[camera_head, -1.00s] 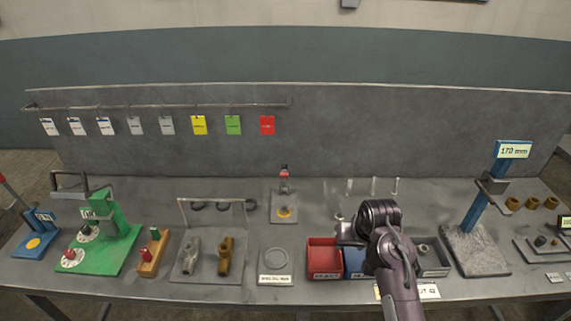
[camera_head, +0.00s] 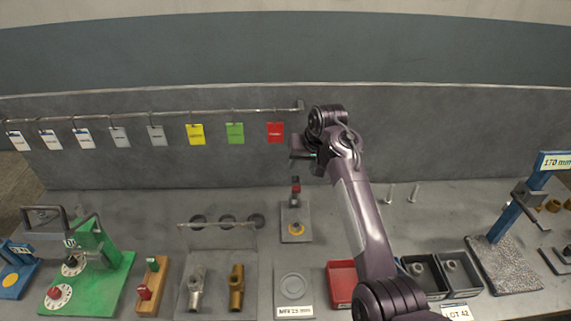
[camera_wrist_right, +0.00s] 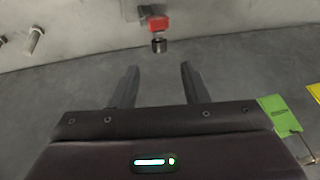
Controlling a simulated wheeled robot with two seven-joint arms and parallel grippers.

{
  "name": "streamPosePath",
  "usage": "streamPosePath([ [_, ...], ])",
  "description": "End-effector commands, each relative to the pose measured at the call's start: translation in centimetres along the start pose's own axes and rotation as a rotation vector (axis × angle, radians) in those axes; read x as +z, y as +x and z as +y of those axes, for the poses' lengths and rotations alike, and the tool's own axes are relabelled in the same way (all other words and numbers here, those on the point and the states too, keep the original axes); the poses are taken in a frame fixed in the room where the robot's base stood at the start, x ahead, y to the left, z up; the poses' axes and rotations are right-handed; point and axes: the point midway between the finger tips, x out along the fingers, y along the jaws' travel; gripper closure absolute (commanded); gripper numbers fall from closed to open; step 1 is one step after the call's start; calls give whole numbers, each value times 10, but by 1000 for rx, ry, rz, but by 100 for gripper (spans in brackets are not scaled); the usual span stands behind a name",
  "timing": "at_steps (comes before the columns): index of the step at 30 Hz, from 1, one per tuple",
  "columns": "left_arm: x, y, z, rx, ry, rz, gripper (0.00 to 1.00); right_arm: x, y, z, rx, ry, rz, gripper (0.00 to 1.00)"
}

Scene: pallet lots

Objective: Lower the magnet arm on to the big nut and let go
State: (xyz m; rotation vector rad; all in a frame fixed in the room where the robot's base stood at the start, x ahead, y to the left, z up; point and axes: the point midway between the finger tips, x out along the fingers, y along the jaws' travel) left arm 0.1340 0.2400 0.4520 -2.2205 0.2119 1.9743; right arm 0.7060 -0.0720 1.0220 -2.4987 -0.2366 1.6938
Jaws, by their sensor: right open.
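A small stand (camera_head: 296,233) stands near the back of the bench. It carries what looks like the magnet arm (camera_head: 295,190), with a red part and a dark end, raised above the base. In the right wrist view the red part (camera_wrist_right: 159,24) has a dark cylinder under it. A yellow-orange ring (camera_head: 296,229) lies on the stand's base; I cannot tell whether it is the big nut or a marking around it. My right gripper (camera_head: 297,155) is above the magnet arm, apart from it. In the wrist view its fingers (camera_wrist_right: 158,78) are open and empty.
A rack with grey and brass fittings (camera_head: 237,284) stands left of the stand. A red bin (camera_head: 341,284) and grey bins (camera_head: 464,273) are at the front right. Tags, including a red one (camera_head: 276,132), hang from a rail behind. Upright pins (camera_head: 413,191) stand to the right.

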Motion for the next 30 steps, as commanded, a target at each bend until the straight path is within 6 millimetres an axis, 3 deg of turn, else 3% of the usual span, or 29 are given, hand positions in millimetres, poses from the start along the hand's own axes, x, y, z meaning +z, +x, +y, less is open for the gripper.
streamPosePath([
  [4,1,-3,-2,-2,0,-2,100,-1,10,-1,0,0,-3,59],
  [10,30,-10,14,18,-2,-43,100,0,42,-1,1,0,-4,59],
  [14,38,-11,24,31,-1,-57,100,-1,60,0,0,0,-2,59],
  [18,34,-12,23,29,0,-50,100,0,72,0,0,0,-1,59],
  [25,9,-11,13,16,-1,-13,100,0,77,0,0,0,0,59],
  [29,9,-11,11,14,-3,-13,100,0,77,0,0,0,0,59],
  [30,10,-11,11,14,-3,-15,100,0,77,0,0,0,0,62],
])
